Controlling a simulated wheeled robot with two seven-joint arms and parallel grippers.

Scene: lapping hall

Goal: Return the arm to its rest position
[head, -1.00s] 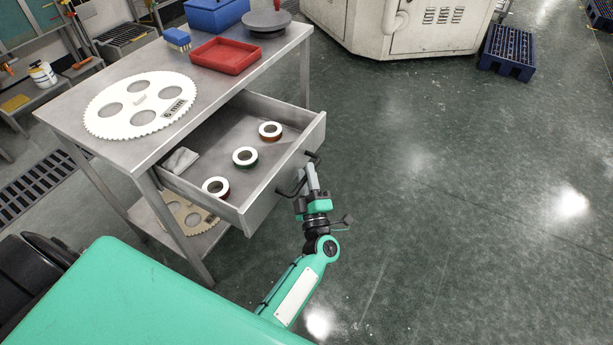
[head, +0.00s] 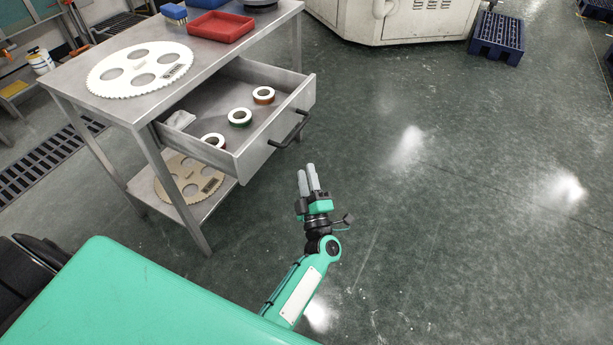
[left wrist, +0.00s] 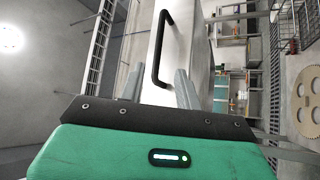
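My left gripper (head: 307,177) is over the floor in front of the open drawer (head: 268,150). Its two grey fingers are apart with nothing between them, and they also show apart in the left wrist view (left wrist: 158,82). The drawer's black handle (head: 289,129) is clear of the fingers, up and to the left of them in the head view. In the left wrist view the handle (left wrist: 158,50) shows beyond the fingertips. My right gripper is not in view.
A toothed disc (head: 140,57) and a red tray (head: 222,38) are on the metal table (head: 72,84). A second disc lies on the lower shelf. A pale machine (head: 440,22) stands behind.

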